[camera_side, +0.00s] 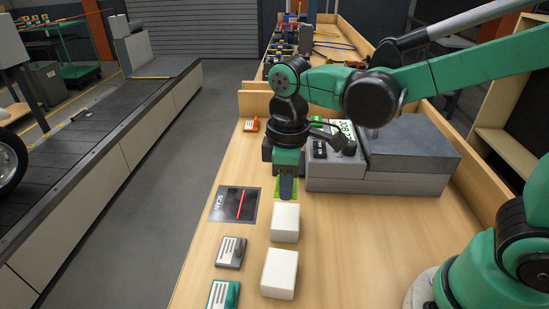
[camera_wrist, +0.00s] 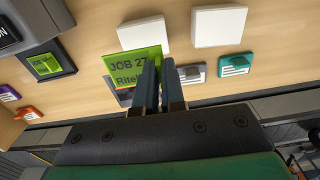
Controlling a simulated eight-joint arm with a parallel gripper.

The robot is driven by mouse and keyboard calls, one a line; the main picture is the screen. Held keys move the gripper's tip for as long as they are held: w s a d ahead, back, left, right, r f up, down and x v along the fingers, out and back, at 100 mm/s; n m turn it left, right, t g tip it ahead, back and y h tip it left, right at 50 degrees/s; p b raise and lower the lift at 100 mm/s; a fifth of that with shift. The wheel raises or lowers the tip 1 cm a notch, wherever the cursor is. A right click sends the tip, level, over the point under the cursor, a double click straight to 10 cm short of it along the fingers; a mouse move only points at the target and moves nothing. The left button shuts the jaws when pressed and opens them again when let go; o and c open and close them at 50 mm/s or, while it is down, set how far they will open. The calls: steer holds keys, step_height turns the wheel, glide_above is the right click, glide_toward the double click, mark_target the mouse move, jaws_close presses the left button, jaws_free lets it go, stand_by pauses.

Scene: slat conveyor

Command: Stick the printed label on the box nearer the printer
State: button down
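My gripper (camera_side: 286,188) points down over the table beside the printer. Its fingers (camera_wrist: 160,85) are closed together on the green label (camera_wrist: 130,68), which reads "JOB 27" and sticks out to the left of them in the wrist view. The label (camera_side: 288,188) hangs just behind the nearer box in the side view, above the table. The white box nearer the printer (camera_side: 285,222) also shows in the wrist view (camera_wrist: 141,35), partly covered by the label. I see no label on its visible faces. The grey printer (camera_side: 404,152) stands to the right of my gripper.
A second white box (camera_side: 279,272) stands in front of the first. A dark scan pad (camera_side: 225,202) with a red line lies left of my gripper. Grey (camera_side: 229,256), teal (camera_side: 218,295) and orange (camera_side: 250,126) devices line the table's left side. A conveyor (camera_side: 100,125) runs farther left.

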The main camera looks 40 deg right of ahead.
mark_target(285, 226)
steer(key=shift+f, duration=3.1)
steer(key=shift+f, duration=0.45)
stand_by(0.4)
stand_by(0.4)
steer(key=shift+c, duration=2.4)
jaws_free()
steer(key=shift+r, duration=0.1)
steer(key=shift+r, duration=3.4)
